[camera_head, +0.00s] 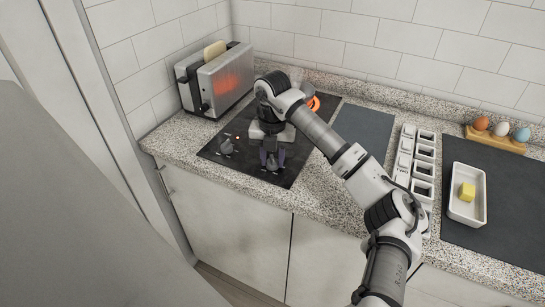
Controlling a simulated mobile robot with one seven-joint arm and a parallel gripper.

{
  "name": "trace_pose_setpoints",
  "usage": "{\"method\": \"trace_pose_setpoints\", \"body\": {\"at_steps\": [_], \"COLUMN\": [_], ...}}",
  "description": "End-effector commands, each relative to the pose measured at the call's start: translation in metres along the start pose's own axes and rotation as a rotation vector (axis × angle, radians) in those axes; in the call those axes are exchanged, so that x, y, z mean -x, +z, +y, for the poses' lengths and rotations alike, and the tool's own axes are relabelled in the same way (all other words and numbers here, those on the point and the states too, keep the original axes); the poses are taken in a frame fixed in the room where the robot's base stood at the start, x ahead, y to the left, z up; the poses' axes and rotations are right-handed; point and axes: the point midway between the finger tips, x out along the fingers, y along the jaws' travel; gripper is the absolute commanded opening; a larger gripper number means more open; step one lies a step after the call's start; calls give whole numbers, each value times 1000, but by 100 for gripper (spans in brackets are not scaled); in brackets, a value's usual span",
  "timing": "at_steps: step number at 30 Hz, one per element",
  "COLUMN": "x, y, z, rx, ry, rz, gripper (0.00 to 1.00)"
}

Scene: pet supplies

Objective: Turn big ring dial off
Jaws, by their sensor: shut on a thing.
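The black cooktop (292,174) lies on the speckled counter. A glowing orange ring (315,103) shows at its back right, partly hidden by my arm. Two dials sit near the cooktop's front edge. The left dial (226,147) stands free, with a small orange light (238,137) beside it. My gripper (272,164) points down at the right dial (272,168) and is shut on it, with a finger on each side. The fingers hide much of this dial, so its angle is unclear. I cannot tell from a label which dial is the big ring's.
A toaster (222,82) with bread and a red glow stands behind on the left. To the right are a grey mat (364,131), a white block of several cups (404,158), a butter dish (454,205) and an egg holder (495,140).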

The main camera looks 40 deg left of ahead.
Motion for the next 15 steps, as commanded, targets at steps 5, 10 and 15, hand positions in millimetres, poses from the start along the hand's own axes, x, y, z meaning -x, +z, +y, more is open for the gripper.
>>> {"method": "trace_pose_setpoints", "body": {"at_steps": [5,10,15], "x": [-1,-2,-3], "y": [0,1,1], "z": [-1,-1,-1], "rx": [37,126,265], "ry": [-1,-3,-4], "rz": [0,-1,-2], "gripper": [9,9,9]}}
